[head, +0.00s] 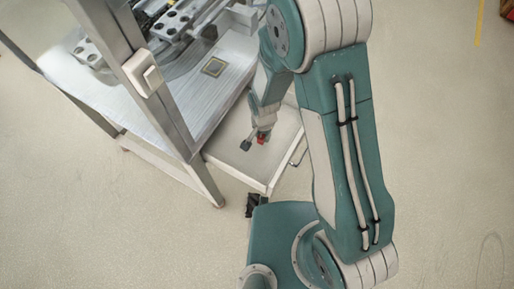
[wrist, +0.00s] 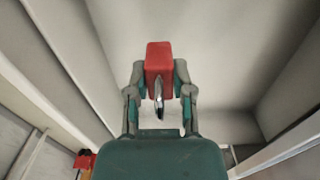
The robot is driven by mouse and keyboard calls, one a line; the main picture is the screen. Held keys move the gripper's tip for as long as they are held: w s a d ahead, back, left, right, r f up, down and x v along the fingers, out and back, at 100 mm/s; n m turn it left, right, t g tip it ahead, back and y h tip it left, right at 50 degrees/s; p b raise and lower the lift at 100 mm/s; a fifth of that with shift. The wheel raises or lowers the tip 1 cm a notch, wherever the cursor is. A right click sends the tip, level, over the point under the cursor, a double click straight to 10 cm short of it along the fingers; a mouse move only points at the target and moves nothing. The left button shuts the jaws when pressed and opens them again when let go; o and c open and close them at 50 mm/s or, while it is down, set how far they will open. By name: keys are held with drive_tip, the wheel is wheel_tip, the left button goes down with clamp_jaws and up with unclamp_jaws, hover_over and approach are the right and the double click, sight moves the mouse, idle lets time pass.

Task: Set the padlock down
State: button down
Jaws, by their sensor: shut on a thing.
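A red padlock (wrist: 159,57) with a metal shackle sits between the fingers of my gripper (wrist: 160,78) in the wrist view. The fingers are shut on it from both sides, with the shackle toward my palm. In the head view, the small red padlock (head: 262,138) shows at the end of my gripper (head: 256,139), over the pale open drawer (head: 232,166). The drawer interior (wrist: 220,45) surrounds the padlock in the wrist view. I cannot tell whether the padlock touches the drawer bottom.
A metal workbench (head: 205,108) with machine parts and a small square plate (head: 214,67) stands left of the drawer. A metal post (head: 150,85) with a white switch box rises at its edge. A red and yellow object (wrist: 84,160) shows at lower left in the wrist view.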

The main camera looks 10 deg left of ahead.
sight(260, 154)
drive_tip(key=shift+s+d+f, duration=0.25)
drive_tip(key=shift+s+f, duration=0.7)
drive_tip(key=shift+f, duration=0.25)
drive_tip(key=f, duration=0.3)
drive_tip(key=shift+s+a+f, duration=0.15)
drive_tip(key=shift+s+a, duration=0.15)
drive_tip(key=shift+a+f, duration=0.35)
drive_tip(key=shift+d, duration=0.3)
drive_tip(key=shift+c, duration=2.4)
unclamp_jaws()
drive_tip(key=shift+d, duration=0.1)
drive_tip(key=shift+a, duration=0.2)
wheel_tip(260, 154, up, 12)
